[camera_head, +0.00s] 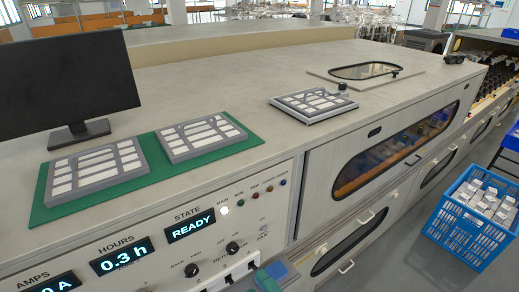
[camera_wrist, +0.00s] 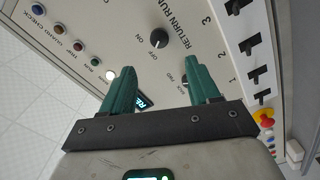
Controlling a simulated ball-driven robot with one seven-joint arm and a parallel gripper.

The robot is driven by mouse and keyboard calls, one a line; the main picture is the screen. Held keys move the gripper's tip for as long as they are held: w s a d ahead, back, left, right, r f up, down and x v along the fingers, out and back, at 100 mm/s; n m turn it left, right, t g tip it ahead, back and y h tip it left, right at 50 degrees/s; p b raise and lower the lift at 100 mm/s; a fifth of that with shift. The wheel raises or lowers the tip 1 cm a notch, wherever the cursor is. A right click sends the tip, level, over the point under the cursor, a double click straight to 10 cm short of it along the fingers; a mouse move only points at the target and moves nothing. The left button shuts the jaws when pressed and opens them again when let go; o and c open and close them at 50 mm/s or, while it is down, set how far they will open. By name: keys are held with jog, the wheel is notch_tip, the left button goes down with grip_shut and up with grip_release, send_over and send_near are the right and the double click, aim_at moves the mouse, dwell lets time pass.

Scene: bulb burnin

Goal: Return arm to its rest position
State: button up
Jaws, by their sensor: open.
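My gripper (camera_wrist: 162,80) has two green fingers, which stand apart with nothing between them. In the wrist view it is in front of the control panel (camera_wrist: 125,30), below the black ON/OFF knob (camera_wrist: 158,38) marked RETURN RUN. The right finger partly hides a second knob (camera_wrist: 185,80) and the left finger partly hides the lit display. I cannot tell how far the fingertips are from the panel.
The panel has a STATE display (camera_head: 190,226) reading READY and an HOURS display (camera_head: 122,256) reading 0.3 h. Above are a monitor (camera_head: 65,85), two grey trays on a green mat (camera_head: 140,183) and another tray (camera_head: 313,104). A blue crate (camera_head: 470,238) stands on the floor at right.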

jog(key=s+d+f+m+g+h, duration=0.2)
jog(key=d+m+h, duration=0.45)
jog(key=d, duration=0.45)
jog(key=s+d+f+m+g+h, duration=0.15)
jog(key=d+m+h, duration=0.45)
jog(key=d, duration=0.6)
jog(key=s+d+f+m+g+y, duration=0.1)
jog(key=s+m+g, duration=0.3)
jog(key=s, duration=0.7)
jog(key=s+d+f+m+g+y, duration=0.1)
jog(key=s+d+f+m+g, duration=0.1)
jog(key=s+g, duration=0.4)
jog(key=s+d+m, duration=0.1)
jog(key=s+m, duration=0.1)
jog(key=s, duration=0.3)
jog(key=shift+f+g, duration=0.1)
jog(key=shift+g, duration=0.15)
jog(key=shift+c, duration=0.2)
